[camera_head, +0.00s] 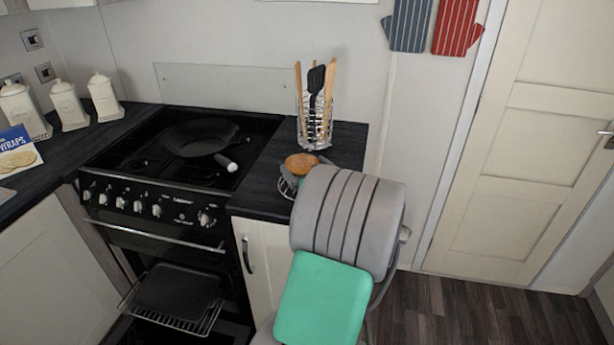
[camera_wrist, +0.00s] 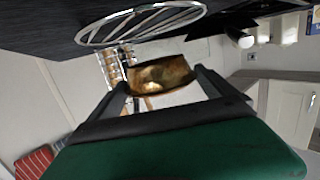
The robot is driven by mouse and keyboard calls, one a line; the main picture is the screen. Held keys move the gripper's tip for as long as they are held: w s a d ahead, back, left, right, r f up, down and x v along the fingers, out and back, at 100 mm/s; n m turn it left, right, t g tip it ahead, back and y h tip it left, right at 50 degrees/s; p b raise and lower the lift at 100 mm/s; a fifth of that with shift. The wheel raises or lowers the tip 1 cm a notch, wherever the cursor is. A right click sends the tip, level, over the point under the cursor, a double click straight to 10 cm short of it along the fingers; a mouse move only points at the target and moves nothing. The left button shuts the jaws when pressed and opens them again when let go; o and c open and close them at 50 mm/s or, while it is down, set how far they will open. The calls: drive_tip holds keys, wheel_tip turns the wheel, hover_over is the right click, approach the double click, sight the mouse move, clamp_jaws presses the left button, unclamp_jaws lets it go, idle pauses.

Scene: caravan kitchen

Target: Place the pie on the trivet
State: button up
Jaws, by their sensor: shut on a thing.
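The pie (camera_head: 301,162) is small, round and golden brown. It is at the right end of the dark worktop in the head view, above the trivet. In the wrist view the pie (camera_wrist: 161,76) sits between the two fingers of my gripper (camera_wrist: 168,88), which is shut on it. The trivet (camera_head: 287,184) is a round metal wire ring on the worktop, partly hidden by the pie and my arm. In the wrist view the trivet (camera_wrist: 140,24) shows as silver rings close to the pie.
A wire utensil holder (camera_head: 315,122) stands just behind the pie. A black frying pan (camera_head: 199,137) sits on the hob to the left, its handle pointing right. The oven below is open, with a rack and tray (camera_head: 178,290). Bare worktop (camera_head: 262,180) shows left of the trivet.

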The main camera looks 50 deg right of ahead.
drive_tip(key=f, duration=0.3)
drive_tip(key=shift+d+f+p, duration=0.25)
drive_tip(key=shift+d+p, duration=0.1)
drive_tip(key=shift+d, duration=0.05)
drive_tip(key=shift+f+b, duration=0.35)
drive_tip(key=shift+b, duration=0.05)
drive_tip(key=o, duration=1.3)
drive_tip(key=shift+r, duration=0.15)
drive_tip(key=shift+s+a+r+p, duration=0.1)
drive_tip(key=shift+r+p, duration=0.05)
drive_tip(key=shift+p, duration=0.25)
drive_tip(key=b+v, duration=0.2)
drive_tip(key=v, duration=0.9)
drive_tip(key=shift+s+a, duration=0.3)
drive_tip(key=shift+s, duration=0.05)
